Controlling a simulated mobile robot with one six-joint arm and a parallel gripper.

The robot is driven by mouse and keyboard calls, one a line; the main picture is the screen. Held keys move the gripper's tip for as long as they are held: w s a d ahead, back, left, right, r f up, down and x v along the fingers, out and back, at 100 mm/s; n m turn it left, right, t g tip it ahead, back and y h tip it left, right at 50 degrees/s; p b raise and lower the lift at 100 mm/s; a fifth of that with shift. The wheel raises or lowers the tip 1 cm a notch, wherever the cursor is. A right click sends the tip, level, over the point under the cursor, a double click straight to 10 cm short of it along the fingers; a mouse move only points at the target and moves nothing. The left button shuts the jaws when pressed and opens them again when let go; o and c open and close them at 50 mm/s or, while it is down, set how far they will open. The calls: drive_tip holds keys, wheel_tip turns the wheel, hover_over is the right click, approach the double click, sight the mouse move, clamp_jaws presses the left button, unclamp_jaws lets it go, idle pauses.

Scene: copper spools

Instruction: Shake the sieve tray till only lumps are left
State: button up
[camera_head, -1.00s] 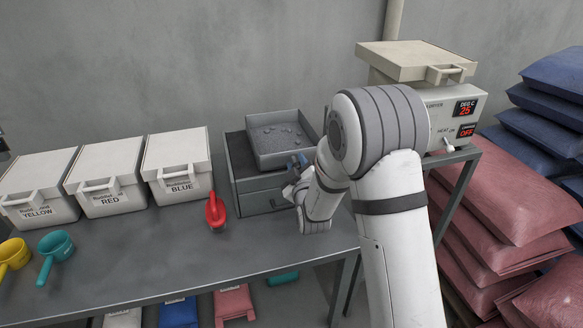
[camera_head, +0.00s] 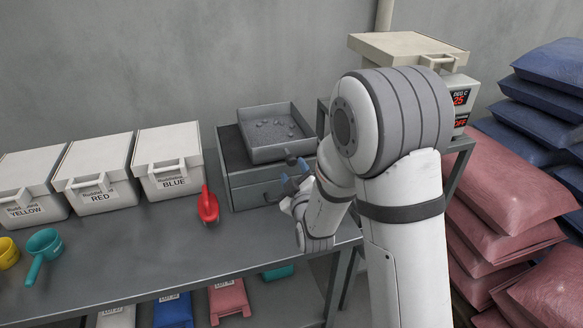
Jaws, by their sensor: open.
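The grey square sieve tray (camera_head: 266,153) sits on top of a dark grey box with a drawer-like front (camera_head: 247,197) at the back of the table. Several grey lumps (camera_head: 270,123) lie on its floor. I cannot tell whether fine powder is left among them. A dark handle (camera_head: 297,161) sticks out from the tray's near right side. My gripper (camera_head: 290,183) is open and empty, just below and in front of the handle, apart from it. My arm hides part of the box's right side.
Three white lidded bins labelled yellow, red and blue (camera_head: 168,150) stand left of the box. A red scoop (camera_head: 208,206) lies close by; teal (camera_head: 42,250) and yellow scoops lie front left. The middle table is clear.

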sight(293, 163)
drive_tip(key=shift+s+d, duration=0.1)
drive_tip(key=shift+s, duration=0.25)
drive_tip(key=m, duration=0.1)
drive_tip(key=m+b, duration=0.2)
drive_tip(key=shift+w+d+f, duration=0.15)
drive_tip(key=shift+f, duration=0.1)
drive_tip(key=m, duration=0.1)
drive_tip(key=m+b, duration=0.1)
drive_tip(key=m, duration=0.1)
drive_tip(key=shift+w+d+r+m+y, duration=0.1)
drive_tip(key=shift+w+r+m+y, duration=0.05)
drive_tip(key=shift+m+y, duration=0.15)
drive_tip(key=shift+w, duration=0.25)
drive_tip(key=p+x, duration=0.1)
drive_tip(key=x, duration=0.6)
drive_tip(key=shift+w, duration=0.15)
